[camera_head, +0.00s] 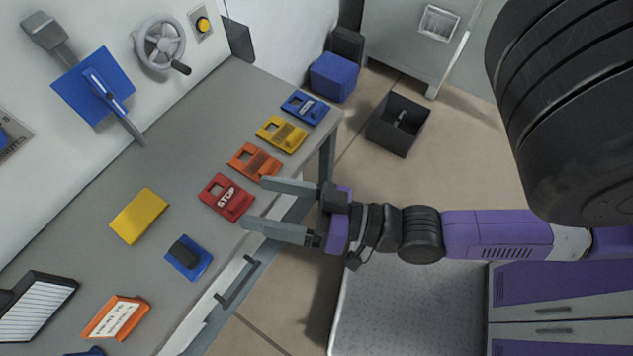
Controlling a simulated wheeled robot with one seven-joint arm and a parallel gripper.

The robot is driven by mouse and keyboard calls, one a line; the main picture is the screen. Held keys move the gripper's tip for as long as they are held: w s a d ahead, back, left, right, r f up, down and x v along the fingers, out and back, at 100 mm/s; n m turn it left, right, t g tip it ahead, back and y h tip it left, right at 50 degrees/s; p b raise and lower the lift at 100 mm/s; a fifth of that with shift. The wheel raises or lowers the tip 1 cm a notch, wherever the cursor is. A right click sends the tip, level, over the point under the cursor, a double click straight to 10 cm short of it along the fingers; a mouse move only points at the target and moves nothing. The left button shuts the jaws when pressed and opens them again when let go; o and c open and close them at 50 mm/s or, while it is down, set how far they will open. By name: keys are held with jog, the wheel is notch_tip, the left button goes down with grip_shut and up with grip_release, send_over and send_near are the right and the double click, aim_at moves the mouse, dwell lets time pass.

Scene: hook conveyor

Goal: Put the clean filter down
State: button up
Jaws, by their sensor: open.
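A black-framed panel with pale ribs (38,308), which looks like the clean filter, lies on the grey bench (165,165) at the lower left. Part of it is cut off by the picture's left edge. My gripper (256,204) is open, its two fingers pointing left over the bench's front edge. I see nothing between the fingers. The fingertips are close to a red STOP tag (226,197); I cannot tell whether they touch it. My gripper is well to the right of the ribbed panel.
Orange (254,161), yellow (281,133) and blue (305,107) tags line the bench beyond the red one. A yellow block (139,216), a blue pad with a black grip (188,257) and an orange label block (116,318) lie nearer. A dark bin (398,123) stands on the floor.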

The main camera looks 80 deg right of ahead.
jog(key=s+a+f+n+g+h, duration=0.1)
jog(key=s+n+g, duration=0.3)
jog(key=s, duration=0.5)
jog(key=shift+f, duration=0.25)
jog(key=c, duration=0.6)
jog(key=shift+c, duration=0.2)
